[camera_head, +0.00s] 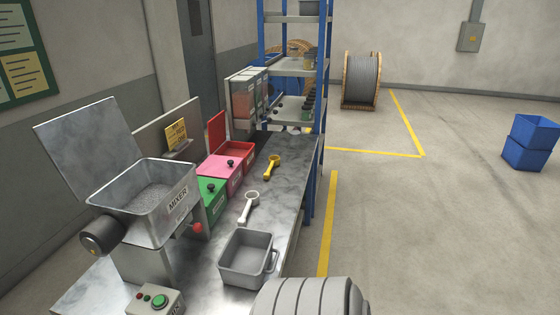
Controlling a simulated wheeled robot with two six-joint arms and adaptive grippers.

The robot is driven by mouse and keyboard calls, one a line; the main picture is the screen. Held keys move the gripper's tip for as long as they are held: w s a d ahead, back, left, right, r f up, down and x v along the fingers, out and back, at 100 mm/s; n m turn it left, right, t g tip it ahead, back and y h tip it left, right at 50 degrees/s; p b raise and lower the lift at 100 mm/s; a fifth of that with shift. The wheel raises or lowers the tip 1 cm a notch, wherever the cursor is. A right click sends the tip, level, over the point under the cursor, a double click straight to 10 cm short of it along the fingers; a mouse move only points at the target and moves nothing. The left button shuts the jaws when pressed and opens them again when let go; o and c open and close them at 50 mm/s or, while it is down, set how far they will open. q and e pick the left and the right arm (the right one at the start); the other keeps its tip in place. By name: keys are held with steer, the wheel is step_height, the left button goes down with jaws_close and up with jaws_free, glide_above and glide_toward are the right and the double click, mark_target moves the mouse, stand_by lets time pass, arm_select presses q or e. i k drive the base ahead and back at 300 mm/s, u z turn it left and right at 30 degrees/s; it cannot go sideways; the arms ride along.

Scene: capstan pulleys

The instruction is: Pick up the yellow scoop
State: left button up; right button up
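The yellow scoop (271,167) lies on the metal workbench (288,192), near its far part, in the head view. It is beside the red bin and clear of other objects. Neither of my grippers shows in this view. A grey ribbed part (312,297) at the bottom edge looks like a piece of my own arm.
A white scoop (249,207) and a grey tub (246,258) lie nearer on the bench. Green (211,203), pink (222,174) and red (240,154) bins and a mixer (158,210) line its left side. Blue-post shelves (296,69) stand behind.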

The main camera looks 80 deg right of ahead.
mark_target(271, 167)
steer(key=u, duration=1.75)
steer(key=k, duration=1.65)
steer(key=u, duration=1.55)
steer(key=k, duration=1.9)
steer(key=z, duration=3.25)
steer(key=i, duration=0.35)
steer(key=z, duration=0.35)
